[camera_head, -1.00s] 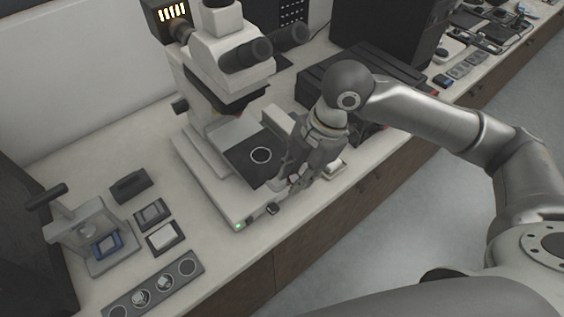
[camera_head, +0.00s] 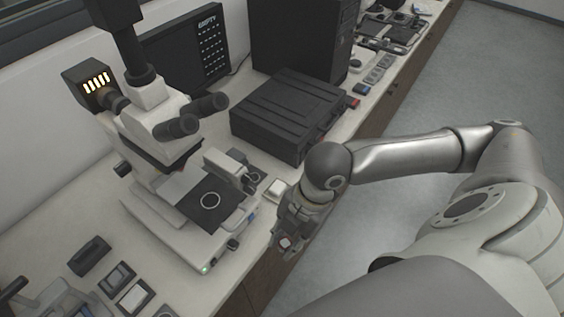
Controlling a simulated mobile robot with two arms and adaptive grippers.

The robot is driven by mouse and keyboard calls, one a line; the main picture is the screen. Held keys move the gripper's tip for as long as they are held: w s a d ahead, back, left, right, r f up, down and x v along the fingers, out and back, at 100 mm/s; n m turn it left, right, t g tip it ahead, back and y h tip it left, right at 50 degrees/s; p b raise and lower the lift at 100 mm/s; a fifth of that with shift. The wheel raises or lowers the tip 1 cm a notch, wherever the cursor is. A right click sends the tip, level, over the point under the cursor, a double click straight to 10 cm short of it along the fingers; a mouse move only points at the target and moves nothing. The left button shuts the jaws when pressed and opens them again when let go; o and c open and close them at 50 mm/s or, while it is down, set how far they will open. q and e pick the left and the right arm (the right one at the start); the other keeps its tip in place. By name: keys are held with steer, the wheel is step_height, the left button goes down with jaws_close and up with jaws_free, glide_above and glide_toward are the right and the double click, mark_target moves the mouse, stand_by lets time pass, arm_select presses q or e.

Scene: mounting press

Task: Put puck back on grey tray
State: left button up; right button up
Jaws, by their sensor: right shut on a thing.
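My right gripper (camera_head: 286,242) is shut on a small puck (camera_head: 285,243) with a pale face and a reddish edge. The fingers hide part of it. The gripper is beside the microscope's right front, by the bench's front edge. Small flat grey trays (camera_head: 375,75) lie on the far bench, past the black box. I cannot tell whether one of them is the task's grey tray. My left gripper is not in view.
A wide black box (camera_head: 290,112) sits behind my right gripper. Small blocks (camera_head: 118,278) lie at lower left. The floor right of the bench is clear.

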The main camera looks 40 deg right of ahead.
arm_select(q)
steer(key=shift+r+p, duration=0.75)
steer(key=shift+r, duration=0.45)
arm_select(e)
steer(key=shift+s+d, duration=0.15)
steer(key=shift+s, duration=0.35)
